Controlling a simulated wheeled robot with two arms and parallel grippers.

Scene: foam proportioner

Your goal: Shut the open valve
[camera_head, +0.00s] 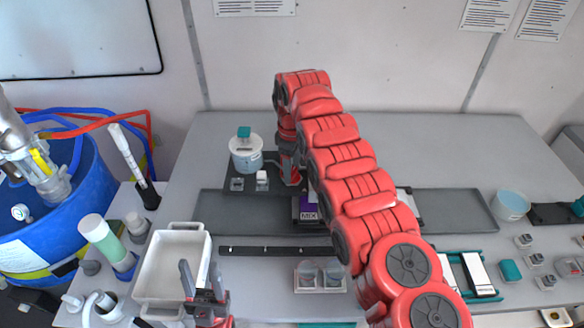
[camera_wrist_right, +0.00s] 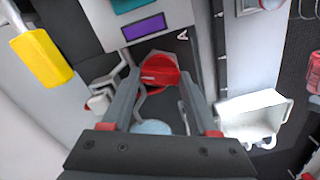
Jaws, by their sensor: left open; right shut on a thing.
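In the right wrist view a red valve knob (camera_wrist_right: 160,68) sits between the tips of my right gripper (camera_wrist_right: 159,80), which is shut on it. The knob is next to a pale panel with a purple label (camera_wrist_right: 144,28). I cannot tell the knob's exact setting. My left gripper (camera_head: 201,280) is open and empty at the front, close to the white tray's right side.
A white tray (camera_head: 151,268) stands at the front left. A white pot (camera_head: 246,160) with a teal top stands left of my right gripper. A blue drum (camera_head: 85,205) is at far left. Several small parts lie at right. The table's back strip is clear.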

